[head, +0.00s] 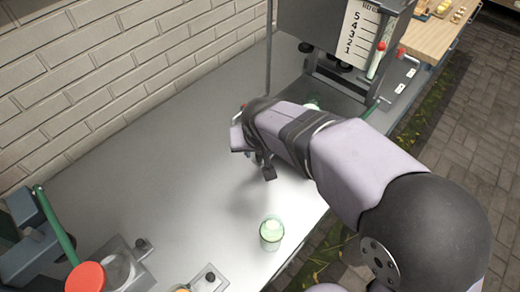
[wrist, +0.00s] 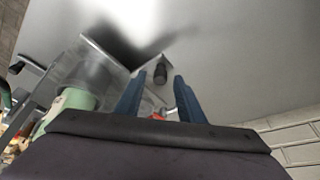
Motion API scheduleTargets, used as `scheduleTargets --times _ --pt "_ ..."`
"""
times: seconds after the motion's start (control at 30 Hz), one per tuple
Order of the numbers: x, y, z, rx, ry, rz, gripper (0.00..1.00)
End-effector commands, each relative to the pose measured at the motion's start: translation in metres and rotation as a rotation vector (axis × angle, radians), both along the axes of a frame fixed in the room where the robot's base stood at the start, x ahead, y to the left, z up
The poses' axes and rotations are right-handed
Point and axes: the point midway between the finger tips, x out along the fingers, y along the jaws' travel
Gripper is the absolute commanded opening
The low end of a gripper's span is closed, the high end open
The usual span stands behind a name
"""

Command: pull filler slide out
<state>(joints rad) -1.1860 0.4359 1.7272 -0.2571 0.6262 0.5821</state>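The filler (head: 325,30) is a grey box with a 1-to-5 scale at the back of the counter in the head view. I take the slide to be the grey plate or block with a black knob (wrist: 160,73) in the wrist view; I cannot tell which part moves. My gripper (wrist: 160,78) is open, its two blue fingers apart. The knob appears between the fingertips, farther off; no contact is seen. In the head view my gripper (head: 250,148) is over the counter, and my arm hides part of the filler's front.
A green glass (head: 271,233) stands near the counter's right edge. Another green glass (head: 313,103) shows by the filler, partly hidden. A device with a green lever (head: 55,226) and a red cap (head: 86,277) is at lower left. The brick wall (head: 90,70) bounds the left.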

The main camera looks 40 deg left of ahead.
Motion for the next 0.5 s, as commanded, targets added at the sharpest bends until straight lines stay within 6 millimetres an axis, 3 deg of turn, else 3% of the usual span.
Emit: scheduleTargets --times 0.27,0.5 --pt "0.0 -0.001 0.0 -0.002 0.001 0.0 0.35" --pt "-0.006 -0.006 0.019 0.002 0.0 -0.001 0.35"
